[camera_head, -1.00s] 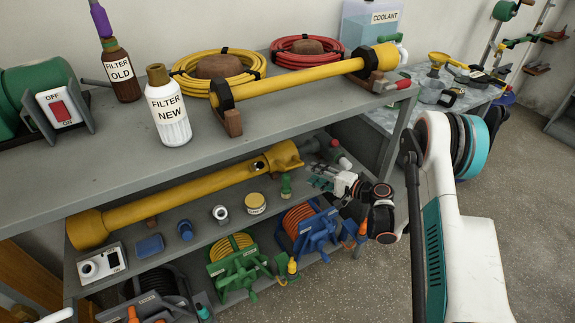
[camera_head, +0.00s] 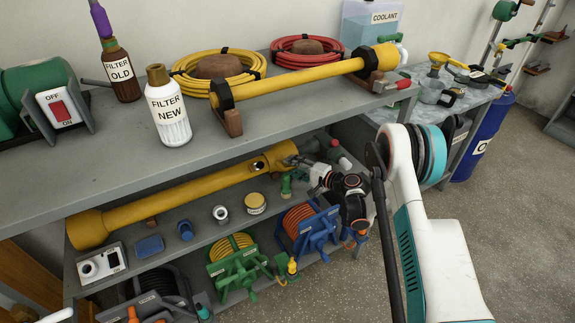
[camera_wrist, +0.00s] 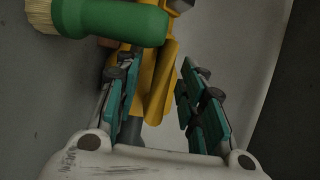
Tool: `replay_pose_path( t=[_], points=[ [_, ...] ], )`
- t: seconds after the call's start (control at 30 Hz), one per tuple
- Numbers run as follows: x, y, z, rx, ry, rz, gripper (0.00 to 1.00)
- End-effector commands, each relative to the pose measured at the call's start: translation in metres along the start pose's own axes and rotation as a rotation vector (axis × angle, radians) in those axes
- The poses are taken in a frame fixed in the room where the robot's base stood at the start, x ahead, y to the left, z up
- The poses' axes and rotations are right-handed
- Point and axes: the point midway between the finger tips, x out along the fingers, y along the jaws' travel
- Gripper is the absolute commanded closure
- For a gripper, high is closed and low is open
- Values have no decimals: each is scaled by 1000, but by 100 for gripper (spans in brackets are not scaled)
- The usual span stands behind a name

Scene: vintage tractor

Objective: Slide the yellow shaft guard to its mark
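A yellow shaft guard (camera_head: 175,192) lies on the middle shelf, a long tube with a wide flared left end. Its right end (camera_head: 275,160) is a wider yellow collar with a dark hole on top. My gripper (camera_head: 297,161) is at the right side of that collar. In the wrist view my gripper (camera_wrist: 158,72) is open, its teal pads apart, with yellow guard parts (camera_wrist: 160,85) beyond and partly between them. I cannot tell whether the pads touch it. A second yellow tube (camera_head: 295,78) rests in brackets on the top shelf. I cannot make out a mark.
A green-handled brush (camera_wrist: 115,20) is close to my gripper in the wrist view. A round tin (camera_head: 255,203) and a green object (camera_head: 287,184) stand in front of the guard. The top shelf (camera_head: 90,170) overhangs the middle one. Hose reels (camera_head: 310,228) sit below.

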Motion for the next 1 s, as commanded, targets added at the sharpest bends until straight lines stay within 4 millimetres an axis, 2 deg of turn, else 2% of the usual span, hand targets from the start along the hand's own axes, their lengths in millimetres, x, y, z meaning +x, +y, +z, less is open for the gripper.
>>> replay_pose_path(
  t=[0.2, 0.3, 0.37, 0.63, 1.0],
  points=[
    [0, 0, 0, 0, 0, 0, 66],
    [0, 0, 0, 0, 0, 0, 88],
    [0, 0, 0, 0, 0, 0, 100],
    [-1, 0, -2, 0, 0, 0, 100],
    [-6, 0, -14, 1, 0, 0, 100]
  ],
)
